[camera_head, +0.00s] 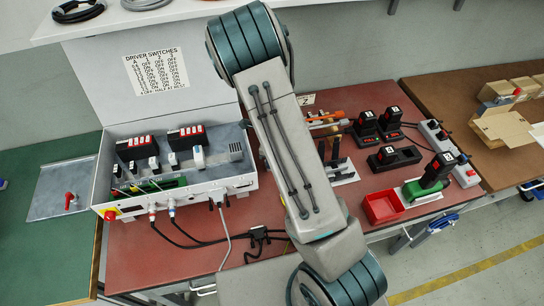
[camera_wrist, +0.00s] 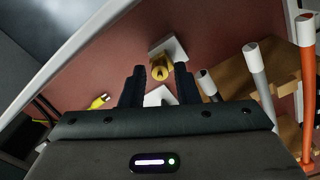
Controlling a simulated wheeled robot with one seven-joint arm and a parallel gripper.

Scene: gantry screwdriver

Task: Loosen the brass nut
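In the wrist view a yellow, brass-coloured nut-like piece (camera_wrist: 160,69) with a dark centre sits in front of a white block (camera_wrist: 172,50). My gripper (camera_wrist: 160,72) is open, its two dark fingers apart on the left and right of the brass piece. Gaps show between the fingers and the piece; I cannot tell whether the fingertips reach its depth. A white plate (camera_wrist: 160,96) shows lower down between the fingers. In the head view my arm covers the gripper and the brass piece.
White-capped grey rods (camera_wrist: 257,72) and an orange rod (camera_wrist: 307,85) stand close to the right. A yellow plug (camera_wrist: 99,101) lies left. In the head view, an open control box (camera_head: 180,190) stands left on the red bench (camera_head: 150,260); a red bin (camera_head: 383,207) and black batteries (camera_head: 395,157) are right.

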